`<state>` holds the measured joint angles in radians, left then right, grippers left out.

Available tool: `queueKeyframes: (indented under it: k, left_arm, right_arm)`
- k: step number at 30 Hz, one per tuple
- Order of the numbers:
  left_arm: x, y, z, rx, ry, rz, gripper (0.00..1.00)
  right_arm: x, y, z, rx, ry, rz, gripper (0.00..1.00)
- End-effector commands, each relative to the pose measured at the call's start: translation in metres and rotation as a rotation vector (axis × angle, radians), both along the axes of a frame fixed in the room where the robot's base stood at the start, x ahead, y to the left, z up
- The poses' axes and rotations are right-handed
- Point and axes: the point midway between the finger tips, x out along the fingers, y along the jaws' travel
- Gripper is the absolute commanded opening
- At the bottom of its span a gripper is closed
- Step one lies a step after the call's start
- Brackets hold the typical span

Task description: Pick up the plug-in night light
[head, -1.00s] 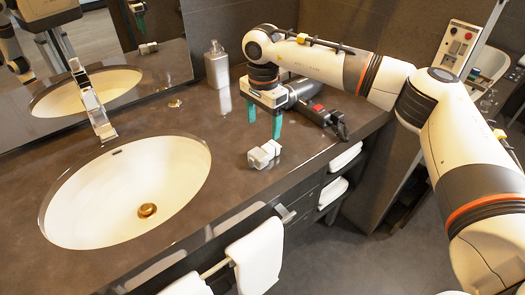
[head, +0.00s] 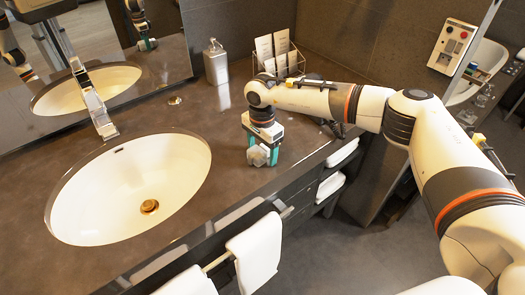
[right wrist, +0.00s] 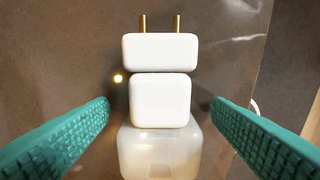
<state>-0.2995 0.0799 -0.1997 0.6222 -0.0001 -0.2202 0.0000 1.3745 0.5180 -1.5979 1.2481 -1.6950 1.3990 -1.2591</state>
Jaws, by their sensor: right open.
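The plug-in night light (head: 258,155) lies on the dark vanity counter right of the sink, partly hidden by my right gripper in the head view. In the right wrist view the night light (right wrist: 160,100) is white, with two brass prongs at the top and a translucent shade at the bottom. My right gripper (head: 263,158) is low over it, pointing down. Its teal fingers (right wrist: 160,118) are open, one on each side of the light, with a gap on both sides. My left gripper is not in view.
The sink basin (head: 135,185) with its faucet (head: 92,100) is to the left. A soap dispenser (head: 215,63) and a rack of cards (head: 273,50) stand at the back. White towels (head: 255,250) hang below the counter's front edge.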

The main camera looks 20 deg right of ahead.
Motion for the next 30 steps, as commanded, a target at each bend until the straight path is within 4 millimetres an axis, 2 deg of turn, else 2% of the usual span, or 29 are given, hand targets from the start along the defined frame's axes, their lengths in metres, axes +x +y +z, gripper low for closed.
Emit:
queueKeyframes:
  k: [1, 10, 17, 20, 30]
  left_arm:
    - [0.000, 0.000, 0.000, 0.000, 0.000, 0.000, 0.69]
    - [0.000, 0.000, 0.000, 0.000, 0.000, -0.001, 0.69]
    - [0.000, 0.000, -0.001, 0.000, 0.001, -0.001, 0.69]
    - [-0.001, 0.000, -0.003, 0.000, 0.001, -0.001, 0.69]
    - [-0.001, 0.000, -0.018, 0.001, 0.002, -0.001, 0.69]
  right_arm:
    - [0.000, 0.000, 0.000, 0.000, 0.000, 0.000, 0.73]
    - [0.000, 0.000, 0.001, 0.000, 0.000, -0.001, 0.24]
    - [0.000, 0.000, 0.002, 0.000, -0.001, -0.001, 0.23]
    - [0.001, 0.000, 0.009, 0.002, -0.004, -0.002, 0.23]
    - [0.001, 0.000, 0.073, 0.001, -0.004, 0.000, 0.23]
